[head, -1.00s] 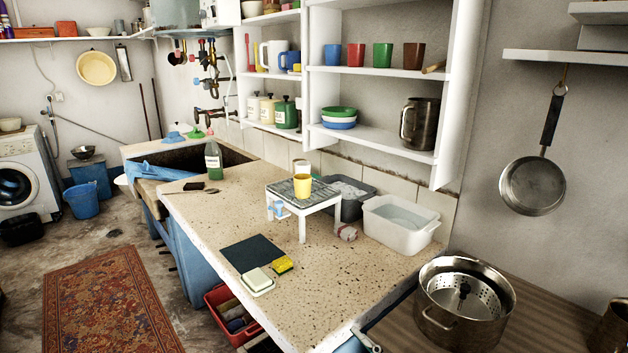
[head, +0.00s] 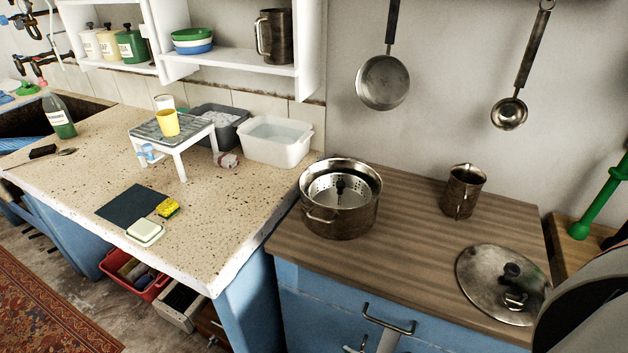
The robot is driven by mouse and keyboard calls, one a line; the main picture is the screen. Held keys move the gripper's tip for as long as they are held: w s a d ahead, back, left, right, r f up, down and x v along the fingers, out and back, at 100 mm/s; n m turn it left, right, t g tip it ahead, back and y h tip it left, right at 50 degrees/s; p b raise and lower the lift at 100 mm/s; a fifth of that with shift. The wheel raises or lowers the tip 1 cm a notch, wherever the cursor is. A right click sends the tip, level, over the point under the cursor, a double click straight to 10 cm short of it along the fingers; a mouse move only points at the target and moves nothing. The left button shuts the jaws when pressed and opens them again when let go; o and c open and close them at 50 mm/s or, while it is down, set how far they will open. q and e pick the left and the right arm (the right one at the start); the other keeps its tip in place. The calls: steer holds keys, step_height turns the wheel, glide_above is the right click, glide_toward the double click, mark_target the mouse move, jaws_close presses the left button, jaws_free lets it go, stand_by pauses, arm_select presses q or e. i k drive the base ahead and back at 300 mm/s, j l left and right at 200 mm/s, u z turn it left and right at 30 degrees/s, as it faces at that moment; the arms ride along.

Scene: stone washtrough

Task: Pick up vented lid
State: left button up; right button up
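A round metal lid (head: 484,283) lies flat on the wooden counter at the right, near its front edge. It has a black knob and a small metal loop near its front; vent holes are not clear. A metal pot (head: 338,222) stands at the counter's left end, open at the top. A perforated metal piece (head: 325,187) with a dark knob sits inside it. Neither of my grippers shows in the head view.
A metal mug (head: 463,192) stands behind the lid. Wooden counter (head: 400,228) between pot and lid is clear. A pan (head: 383,83) and ladle (head: 509,113) hang above. A large dark-and-grey rounded shape, unclear what, fills the lower right corner close to the lid.

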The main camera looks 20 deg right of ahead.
mark_target(485, 273)
steer(key=z, duration=2.15)
